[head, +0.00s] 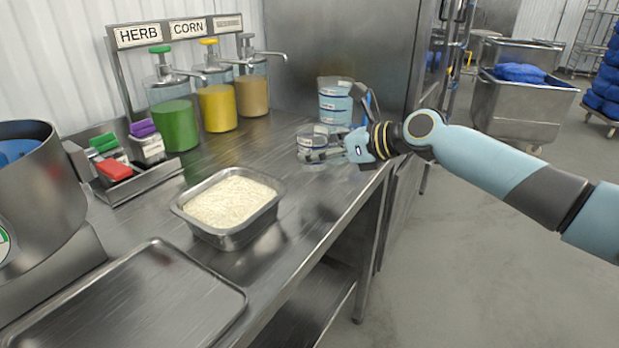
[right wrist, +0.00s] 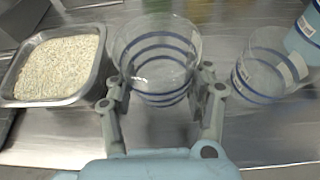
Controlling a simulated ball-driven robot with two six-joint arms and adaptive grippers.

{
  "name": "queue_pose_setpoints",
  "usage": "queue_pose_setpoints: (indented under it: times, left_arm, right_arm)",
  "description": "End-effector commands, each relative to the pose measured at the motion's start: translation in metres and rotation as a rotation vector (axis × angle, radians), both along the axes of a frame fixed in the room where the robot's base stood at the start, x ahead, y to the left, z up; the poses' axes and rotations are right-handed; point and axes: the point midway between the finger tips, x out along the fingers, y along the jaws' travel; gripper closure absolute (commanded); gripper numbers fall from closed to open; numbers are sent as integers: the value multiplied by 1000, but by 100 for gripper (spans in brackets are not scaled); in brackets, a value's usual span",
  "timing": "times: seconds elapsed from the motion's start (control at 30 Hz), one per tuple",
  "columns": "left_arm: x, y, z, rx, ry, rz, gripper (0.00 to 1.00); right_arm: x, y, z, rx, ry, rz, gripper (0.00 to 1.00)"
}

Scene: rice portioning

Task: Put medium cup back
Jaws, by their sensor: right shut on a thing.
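A clear cup with blue bands (right wrist: 155,58) stands upright between the two fingers of my right gripper (right wrist: 163,98) in the right wrist view and looks empty. The fingers close on its sides. In the head view the right gripper (head: 325,156) is low over the right edge of the steel table, and its fingers partly hide the cup. A second clear banded cup (right wrist: 262,68) stands just right of the held one in the right wrist view, apart from it. My left gripper is out of view.
A blue-banded cup or stack (head: 334,104) stands behind the gripper. Sauce dispensers (head: 215,108) line the back. Table between pan and dispensers is clear.

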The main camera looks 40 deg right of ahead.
Motion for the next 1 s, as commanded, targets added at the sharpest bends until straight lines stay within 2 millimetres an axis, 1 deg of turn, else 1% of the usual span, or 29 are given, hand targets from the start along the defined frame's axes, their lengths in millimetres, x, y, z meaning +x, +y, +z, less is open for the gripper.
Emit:
queue_pose_setpoints:
  times: [0.03, 0.13, 0.23, 0.4, 0.47, 0.87, 0.9, 1.0]
  left_arm:
    - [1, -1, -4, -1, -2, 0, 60]
    - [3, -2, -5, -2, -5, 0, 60]
    - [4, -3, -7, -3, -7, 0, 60]
    - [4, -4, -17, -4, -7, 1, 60]
    - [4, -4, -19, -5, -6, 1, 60]
    - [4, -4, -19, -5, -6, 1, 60]
    - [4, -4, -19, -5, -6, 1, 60]
    - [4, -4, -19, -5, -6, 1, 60]
  right_arm:
    - [9, 3, -6, 4, -1, -3, 88]
    - [18, 6, -11, 2, -1, 0, 88]
    - [21, 7, -17, 0, 1, 0, 88]
    - [21, 7, -45, 0, 1, 0, 88]
    - [21, 7, -51, -1, 1, -1, 88]
    - [20, 7, -55, -1, 0, 0, 88]
    - [21, 7, -56, -2, -1, 1, 46]
    - [20, 7, -55, -2, -1, 1, 33]
